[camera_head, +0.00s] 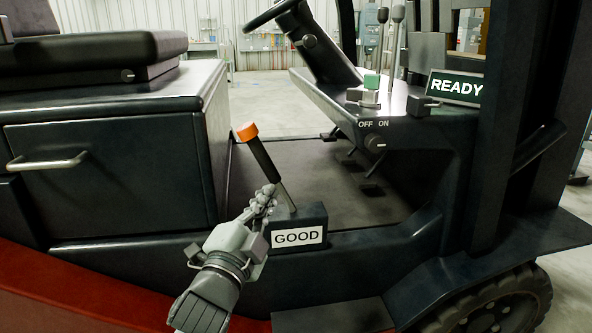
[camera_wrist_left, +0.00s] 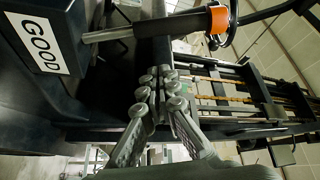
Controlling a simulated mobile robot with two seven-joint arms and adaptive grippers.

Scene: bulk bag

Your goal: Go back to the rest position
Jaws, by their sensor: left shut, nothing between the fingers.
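My left gripper (camera_head: 265,197) reaches up from the bottom of the head view, just left of a black lever with an orange tip (camera_head: 247,131). The lever leans up to the left from a dark box labelled GOOD (camera_head: 298,237). In the left wrist view my left gripper (camera_wrist_left: 162,82) has its fingers together with nothing between them. There the lever's orange tip (camera_wrist_left: 219,19) and the GOOD label (camera_wrist_left: 46,46) show apart from the fingers. My right gripper is in neither view.
A forklift surrounds the arm. A dark cabinet with a handle (camera_head: 47,163) and a seat (camera_head: 95,55) are at left. A dashboard with an OFF/ON knob (camera_head: 375,143), small levers and a READY sign (camera_head: 455,88) is at right. The steering wheel (camera_head: 270,14) is at the top.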

